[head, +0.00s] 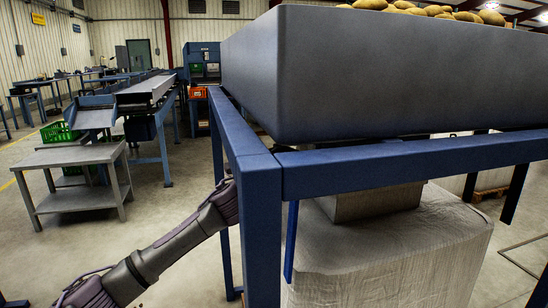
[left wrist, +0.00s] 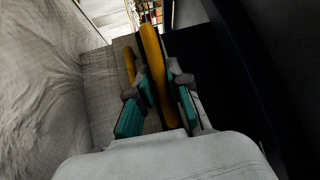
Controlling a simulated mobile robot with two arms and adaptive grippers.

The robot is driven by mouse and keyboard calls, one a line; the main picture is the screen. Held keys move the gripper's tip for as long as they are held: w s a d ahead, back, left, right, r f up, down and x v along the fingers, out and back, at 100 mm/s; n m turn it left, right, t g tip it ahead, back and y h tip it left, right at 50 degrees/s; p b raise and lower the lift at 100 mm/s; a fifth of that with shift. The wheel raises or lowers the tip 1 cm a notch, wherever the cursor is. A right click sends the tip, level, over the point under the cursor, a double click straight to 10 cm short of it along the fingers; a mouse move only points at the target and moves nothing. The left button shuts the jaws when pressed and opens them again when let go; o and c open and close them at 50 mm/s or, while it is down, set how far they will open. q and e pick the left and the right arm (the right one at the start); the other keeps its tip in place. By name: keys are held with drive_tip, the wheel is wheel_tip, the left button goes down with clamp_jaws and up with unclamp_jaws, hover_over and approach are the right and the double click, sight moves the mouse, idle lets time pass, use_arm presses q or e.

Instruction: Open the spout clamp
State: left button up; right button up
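In the left wrist view, a yellow-orange bar (left wrist: 157,70), seemingly the spout clamp's lever, runs between the two teal-padded fingers of my left gripper (left wrist: 157,95). The fingers stand apart, one on each side of the bar. The bar lies close to the right finger, and a gap shows on its left. A second, shorter yellow piece (left wrist: 129,65) is beyond the left finger. In the head view my left arm reaches behind the blue frame post, which hides the gripper and clamp. The grey spout (head: 372,203) hangs under the hopper. My right gripper is not in view.
The hopper (head: 400,75) holding potatoes rests above a blue frame (head: 262,220). A pale bulk bag (head: 390,255) stands under the spout, close to the arm. A grey side table (head: 75,160) stands at left, with open floor before it.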

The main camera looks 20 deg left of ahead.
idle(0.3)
use_arm(q)
drive_tip(key=s, duration=0.4)
drive_tip(key=s+f, duration=0.1)
drive_tip(key=s, duration=0.3)
drive_tip(key=s+a+f, duration=0.1)
drive_tip(key=s, duration=0.2)
drive_tip(key=shift+s+a, duration=0.1)
drive_tip(key=shift+s, duration=0.3)
drive_tip(key=shift+o, duration=0.4)
